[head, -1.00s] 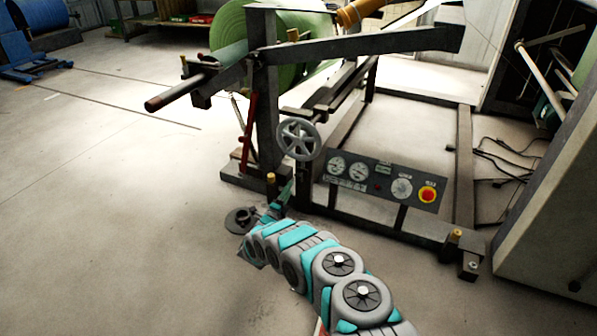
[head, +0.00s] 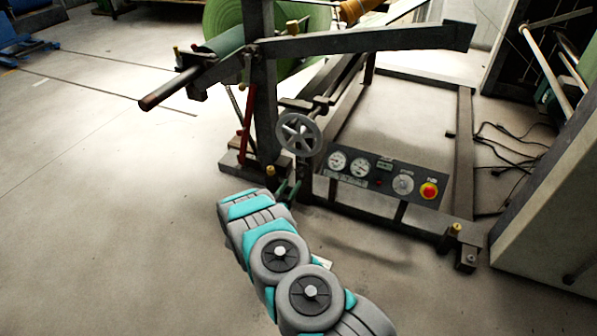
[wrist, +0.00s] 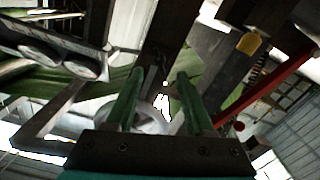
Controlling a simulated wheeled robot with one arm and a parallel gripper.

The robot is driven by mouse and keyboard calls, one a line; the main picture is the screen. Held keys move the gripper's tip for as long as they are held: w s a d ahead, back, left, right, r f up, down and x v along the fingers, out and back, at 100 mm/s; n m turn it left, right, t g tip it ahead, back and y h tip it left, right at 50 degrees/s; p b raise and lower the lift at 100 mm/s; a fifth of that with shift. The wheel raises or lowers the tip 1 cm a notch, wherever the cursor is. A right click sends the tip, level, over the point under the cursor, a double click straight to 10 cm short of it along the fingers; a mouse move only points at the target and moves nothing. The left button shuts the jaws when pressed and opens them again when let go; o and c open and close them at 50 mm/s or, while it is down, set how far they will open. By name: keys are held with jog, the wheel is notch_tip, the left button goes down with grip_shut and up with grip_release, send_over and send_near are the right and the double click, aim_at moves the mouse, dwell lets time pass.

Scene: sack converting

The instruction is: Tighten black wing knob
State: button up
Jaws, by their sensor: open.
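My gripper (head: 290,189) is mostly hidden behind my wrist in the head view; its green fingers show near the foot of the stand's post, below the handwheel. In the wrist view my gripper (wrist: 160,74) is open, with its two green fingers apart and nothing seen held between them. I cannot make out a black wing knob for certain in either view. The grey handwheel (head: 298,134) is on the front of the unwind stand; in the wrist view the handwheel (wrist: 152,120) lies behind the fingers.
A gauge panel (head: 385,177) with a red stop button is right of the handwheel; the panel (wrist: 50,50) is at upper left in the wrist view. A red lever (head: 247,125) runs along the post. A dark shaft end (head: 160,95) juts out left. Floor at left is clear.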

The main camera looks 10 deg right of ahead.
aim_at(299, 172)
jog(key=x, duration=0.7)
jog(key=shift+w, duration=0.1)
jog(key=shift+d, duration=0.1)
jog(key=shift+c, duration=0.2)
grip_shut()
